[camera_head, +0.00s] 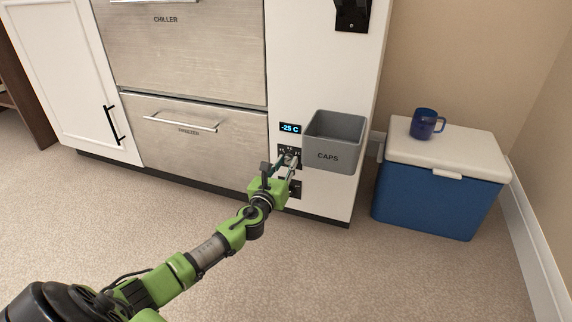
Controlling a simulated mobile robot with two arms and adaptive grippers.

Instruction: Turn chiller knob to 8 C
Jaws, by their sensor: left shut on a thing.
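The steel drawer marked CHILLER (180,55) is above the steel drawer marked FREEZER (195,138); both look shut. On the white panel to their right, a small lit display (290,128) reads -25 C. Below it is a dark dial plate (283,149) with small markings that I cannot read. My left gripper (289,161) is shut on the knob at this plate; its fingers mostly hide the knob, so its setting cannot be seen. A second dark plate (296,190) sits lower, partly behind the gripper. My right gripper is not in view.
A grey bin marked CAPS (334,142) sticks out from the panel just right of the gripper. A blue cooler (425,200) with a white lid stands further right, a blue mug (424,124) on it. The carpet (380,275) in front is clear.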

